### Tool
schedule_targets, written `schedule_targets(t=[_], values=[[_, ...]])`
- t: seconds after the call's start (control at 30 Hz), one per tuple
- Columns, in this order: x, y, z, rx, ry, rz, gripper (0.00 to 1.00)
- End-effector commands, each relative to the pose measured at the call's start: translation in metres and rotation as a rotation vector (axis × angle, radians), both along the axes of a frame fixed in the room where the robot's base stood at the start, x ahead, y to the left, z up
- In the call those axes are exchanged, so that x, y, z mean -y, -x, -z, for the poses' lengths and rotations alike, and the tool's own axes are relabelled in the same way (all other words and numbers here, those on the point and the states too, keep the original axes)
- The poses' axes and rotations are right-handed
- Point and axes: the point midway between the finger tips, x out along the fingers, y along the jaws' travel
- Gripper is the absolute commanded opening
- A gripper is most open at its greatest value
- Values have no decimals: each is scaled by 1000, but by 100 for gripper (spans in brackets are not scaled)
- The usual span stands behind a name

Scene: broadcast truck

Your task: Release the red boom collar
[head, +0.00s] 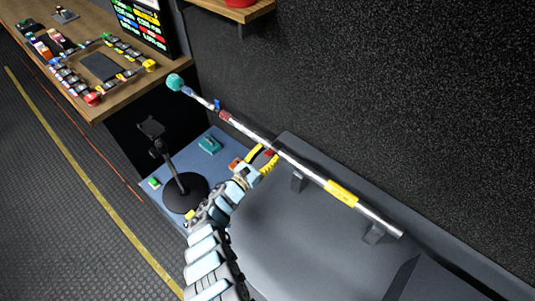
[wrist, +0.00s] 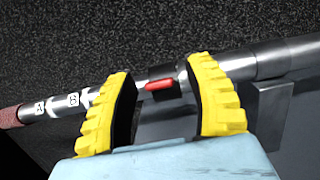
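A silver boom pole (head: 300,165) lies slanted across brackets, with a teal ball (head: 174,81) at its upper left end. The red boom collar, a black clamp with a small red lever (wrist: 160,85), sits around the pole in the wrist view. It shows as a small red spot in the head view (head: 271,152). My gripper (head: 262,158) has yellow ridged fingers and is at the pole beside this collar. In the wrist view my gripper (wrist: 162,85) is open, one finger on each side of the lever, with visible gaps. Whether the fingers touch the pole is unclear.
A blue collar (head: 218,104), a dark red band (head: 225,117) and a yellow sleeve (head: 341,191) are also on the pole. A black stand (head: 180,190) is on the blue surface left of my arm. A cluttered wooden desk (head: 110,100) stands at upper left.

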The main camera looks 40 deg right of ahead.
Motion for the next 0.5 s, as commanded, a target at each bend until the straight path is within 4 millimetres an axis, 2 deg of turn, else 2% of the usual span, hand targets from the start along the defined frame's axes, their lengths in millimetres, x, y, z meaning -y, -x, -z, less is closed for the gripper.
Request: schedule_targets(t=[0.33, 0.5], values=[[-1, 0, -1, 0, 1, 0, 52], [-10, 0, 1, -1, 1, -2, 52]])
